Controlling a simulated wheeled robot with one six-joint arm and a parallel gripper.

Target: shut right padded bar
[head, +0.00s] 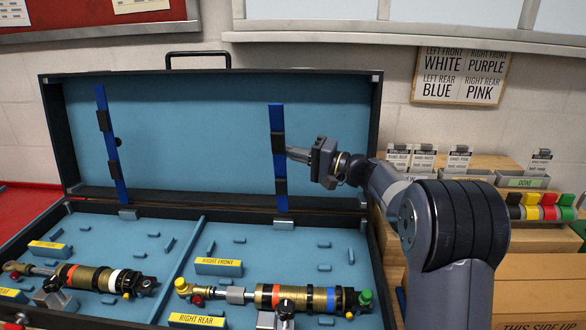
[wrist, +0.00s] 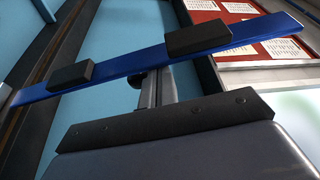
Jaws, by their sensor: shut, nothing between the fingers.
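The right padded bar (head: 277,120) is a blue strip with two black pads. It stands upright against the inside of the open case lid (head: 200,130). It also shows in the wrist view, slanting across the picture (wrist: 130,67). My gripper (head: 292,154) is shut and empty, its tip at or very near the bar between the two pads. I cannot tell whether it touches the bar. The left padded bar (head: 111,150) also stands upright against the lid. Two shock absorbers lie in the case, one in the left half (head: 90,279) and one in the right half (head: 290,297).
A blue divider (head: 182,262) splits the case, with yellow labels such as RIGHT FRONT (head: 219,262). A wooden rack with cards and coloured rolls (head: 535,206) stands at right, beside my arm. A colour sign (head: 462,75) hangs on the wall.

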